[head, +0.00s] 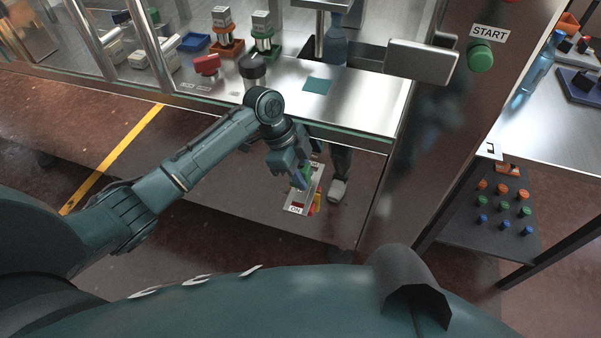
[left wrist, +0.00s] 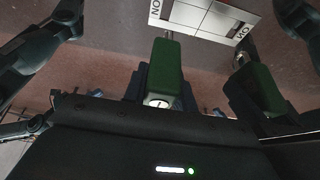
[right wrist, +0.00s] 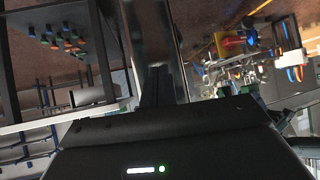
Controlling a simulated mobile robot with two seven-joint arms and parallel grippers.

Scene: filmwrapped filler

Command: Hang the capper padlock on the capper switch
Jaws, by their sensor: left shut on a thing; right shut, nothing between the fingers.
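My left gripper (head: 302,182) is shut on a green padlock (head: 307,172), in front of a pale switch plate with an ON label (head: 296,209), low on the machine's front. In the left wrist view the padlock (left wrist: 165,72) is between the fingers, its shackle pointing toward the plate (left wrist: 203,18). A second green shape (left wrist: 258,88) shows to its right; I cannot tell whether it is a reflection. I cannot tell whether the shackle touches the switch. My right gripper (right wrist: 155,85) is shut and empty; it does not show in the head view.
The steel machine ledge (head: 375,98) lies above the plate, with a red-topped part (head: 206,66) and a black knob (head: 252,67). A green START button (head: 480,57) is on the column to the right. A dark board of coloured knobs (head: 490,220) sits at right.

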